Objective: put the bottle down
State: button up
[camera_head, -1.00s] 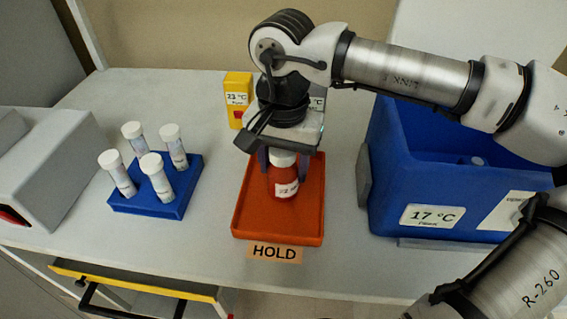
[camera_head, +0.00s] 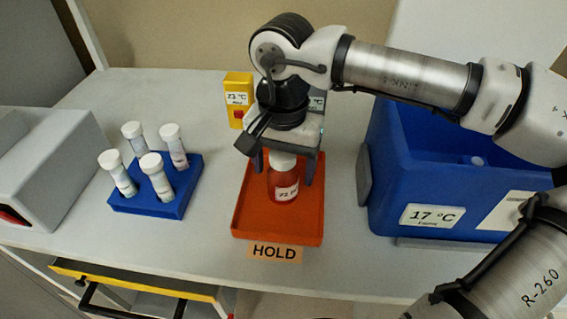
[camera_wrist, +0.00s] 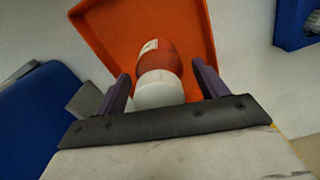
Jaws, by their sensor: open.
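The bottle (camera_head: 284,184) is red with a white cap and a white label. It stands upright on the orange tray (camera_head: 250,222), which has a HOLD label at its front edge. My gripper (camera_head: 286,163) is above and around the bottle's cap, with its fingers spread apart. In the wrist view the bottle's white cap (camera_wrist: 158,92) sits between the two open fingers (camera_wrist: 160,88), with gaps on both sides. The orange tray (camera_wrist: 105,30) lies beneath it.
A blue rack (camera_head: 155,200) with several white-capped vials stands left of the tray. A blue bin (camera_head: 385,190) marked 17 °C stands to the right. A yellow device (camera_head: 238,98) is behind the tray. The grey box (camera_head: 40,165) is at far left.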

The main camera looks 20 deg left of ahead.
notch_tip(320, 180, up, 12)
jog(key=shift+f, duration=0.1)
dwell(1.5)
